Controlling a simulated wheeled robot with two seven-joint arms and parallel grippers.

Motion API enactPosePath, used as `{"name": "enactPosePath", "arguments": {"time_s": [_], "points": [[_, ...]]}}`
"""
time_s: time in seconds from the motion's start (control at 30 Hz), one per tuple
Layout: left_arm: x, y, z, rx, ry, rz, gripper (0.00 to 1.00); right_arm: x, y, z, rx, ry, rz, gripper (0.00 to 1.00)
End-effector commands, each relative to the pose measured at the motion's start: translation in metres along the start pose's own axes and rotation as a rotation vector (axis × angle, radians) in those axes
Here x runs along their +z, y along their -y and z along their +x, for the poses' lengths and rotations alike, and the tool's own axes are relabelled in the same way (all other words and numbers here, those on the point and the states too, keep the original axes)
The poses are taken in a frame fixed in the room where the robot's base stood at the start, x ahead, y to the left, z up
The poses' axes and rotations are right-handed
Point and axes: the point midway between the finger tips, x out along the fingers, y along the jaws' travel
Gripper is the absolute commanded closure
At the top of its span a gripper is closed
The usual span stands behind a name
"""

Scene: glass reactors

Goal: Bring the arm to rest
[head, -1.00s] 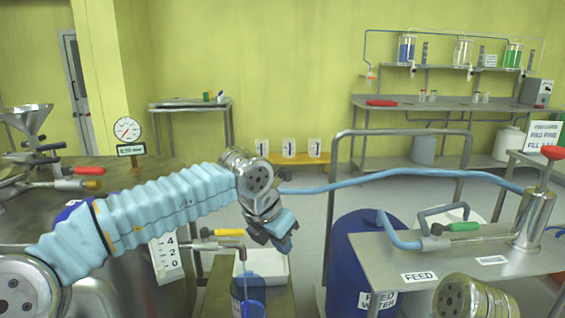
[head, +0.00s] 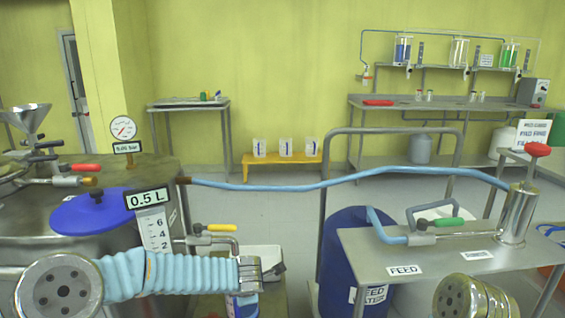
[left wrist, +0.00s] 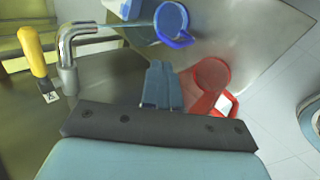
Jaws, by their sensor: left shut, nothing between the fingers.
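My left arm stretches low across the bottom of the head view, its pale blue sleeve ending at a metal wrist. My left gripper (head: 273,270) is at the end, in front of the tap with the yellow handle (head: 222,227). In the left wrist view my left gripper's fingers (left wrist: 161,84) are together, with nothing between them. My right gripper is out of view; only a metal part of my right arm shows at lower right.
A steel vessel with a blue lid (head: 92,212) and a 0.5 L level scale (head: 155,230) stand close at left. A blue feed water drum (head: 345,260) and a steel feed table (head: 435,262) stand at right. A blue hose (head: 330,183) spans between both sides.

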Motion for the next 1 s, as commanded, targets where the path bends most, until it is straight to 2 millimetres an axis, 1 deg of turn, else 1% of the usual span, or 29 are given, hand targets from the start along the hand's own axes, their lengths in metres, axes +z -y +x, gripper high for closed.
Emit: {"name": "enactPosePath", "arguments": {"time_s": [0.03,0.07,0.1,0.17,0.2,0.27,0.3,0.37,0.4,0.5,0.6,0.7,0.8,1.0], "points": [[-0.009,0.027,0.026,0.014,0.008,0.149,1.0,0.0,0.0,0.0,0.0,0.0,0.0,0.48],[-0.013,0.044,0.04,0.025,0.025,0.251,1.0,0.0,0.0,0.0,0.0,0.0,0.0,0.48],[-0.019,0.07,0.057,0.03,0.057,0.395,1.0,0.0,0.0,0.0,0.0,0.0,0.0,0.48],[-0.027,0.119,0.076,0.016,0.131,0.612,1.0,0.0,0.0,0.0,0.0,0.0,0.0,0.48],[-0.031,0.153,0.083,-0.003,0.192,0.746,1.0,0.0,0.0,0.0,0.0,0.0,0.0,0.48],[-0.039,0.204,0.086,-0.042,0.291,0.923,1.0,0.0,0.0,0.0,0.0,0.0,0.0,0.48],[-0.046,0.237,0.084,-0.072,0.36,1.025,1.0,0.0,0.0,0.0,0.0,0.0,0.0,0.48],[-0.055,0.282,0.075,-0.117,0.464,1.155,1.0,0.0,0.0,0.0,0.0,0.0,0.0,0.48],[-0.062,0.309,0.068,-0.146,0.53,1.226,1.0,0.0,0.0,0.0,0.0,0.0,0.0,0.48],[-0.076,0.36,0.047,-0.206,0.673,1.356,1.0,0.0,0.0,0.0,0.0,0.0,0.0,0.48],[-0.087,0.391,0.031,-0.242,0.769,1.432,1.0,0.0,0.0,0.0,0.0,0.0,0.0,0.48],[-0.092,0.404,0.022,-0.257,0.816,1.466,1.0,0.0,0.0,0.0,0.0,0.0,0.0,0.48],[-0.093,0.407,0.02,-0.26,0.827,1.474,1.0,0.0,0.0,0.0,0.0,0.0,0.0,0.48],[-0.092,0.406,0.021,-0.258,0.824,1.473,1.0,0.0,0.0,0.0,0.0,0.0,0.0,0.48]]}}
